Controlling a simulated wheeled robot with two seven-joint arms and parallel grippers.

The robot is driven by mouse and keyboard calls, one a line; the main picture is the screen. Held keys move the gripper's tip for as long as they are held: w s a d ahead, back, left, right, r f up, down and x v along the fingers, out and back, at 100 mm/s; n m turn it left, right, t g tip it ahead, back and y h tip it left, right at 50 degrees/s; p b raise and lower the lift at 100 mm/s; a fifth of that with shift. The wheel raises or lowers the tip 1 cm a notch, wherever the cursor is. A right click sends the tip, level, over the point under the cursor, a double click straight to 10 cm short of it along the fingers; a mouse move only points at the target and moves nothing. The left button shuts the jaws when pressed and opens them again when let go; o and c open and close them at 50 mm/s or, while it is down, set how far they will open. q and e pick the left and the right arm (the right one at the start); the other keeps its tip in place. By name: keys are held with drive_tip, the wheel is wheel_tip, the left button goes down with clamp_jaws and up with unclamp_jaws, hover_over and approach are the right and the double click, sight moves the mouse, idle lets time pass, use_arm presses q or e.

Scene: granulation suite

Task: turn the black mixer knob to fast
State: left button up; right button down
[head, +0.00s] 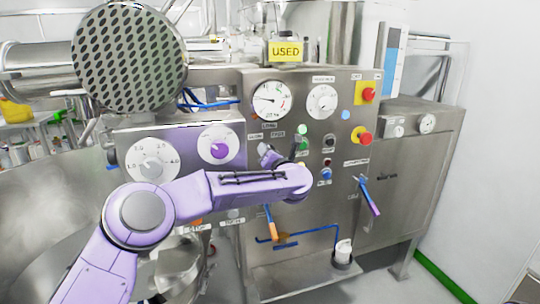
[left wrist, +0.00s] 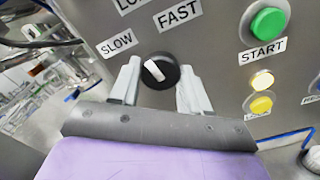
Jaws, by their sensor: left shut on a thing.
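The black mixer knob (left wrist: 158,70) with a white pointer bar sits on the steel panel below the SLOW (left wrist: 117,42) and FAST (left wrist: 178,14) labels. Its pointer tilts up and left, toward the SLOW side. My left gripper (left wrist: 160,74) has one pale finger on each side of the knob and is shut on it. In the head view, my left gripper (head: 266,152) is at the panel just under these labels and hides the knob. My right gripper is in neither view.
A green START button (left wrist: 268,23) and a yellow button (left wrist: 261,104) are close to the right of the knob. Dials (head: 271,99) are above.

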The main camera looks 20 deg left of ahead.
use_arm(q)
drive_tip(key=shift+m+p, duration=1.9)
drive_tip(key=shift+m, duration=3.6)
drive_tip(key=o, duration=1.1)
drive_tip(key=shift+d, duration=0.1)
drive_tip(key=shift+c, duration=0.2)
